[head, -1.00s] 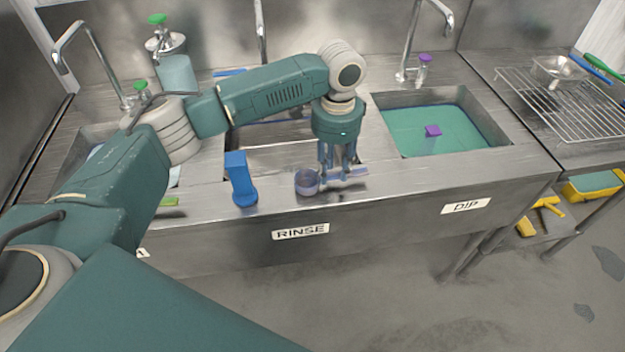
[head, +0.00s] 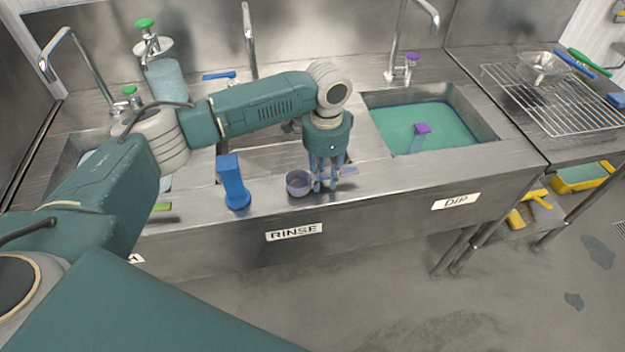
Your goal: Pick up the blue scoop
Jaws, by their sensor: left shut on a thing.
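The blue scoop (head: 298,184) is a small translucent blue-violet cup with a handle running to the right. It is at the front ledge of the sink, above the RINSE label. My left gripper (head: 325,186) points down beside the cup, with its fingers shut on the scoop's handle. The fingers hide part of the handle, and its pale end shows to their right. I cannot tell whether the scoop is clear of the ledge. My right gripper is not in view.
A solid blue upright object (head: 233,182) stands on the ledge left of the scoop. The DIP basin (head: 455,122) holds green liquid and a purple-topped item (head: 422,129). A wire rack (head: 560,100) with a metal bowl (head: 541,66) lies at the right. The ledge right of the gripper is clear.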

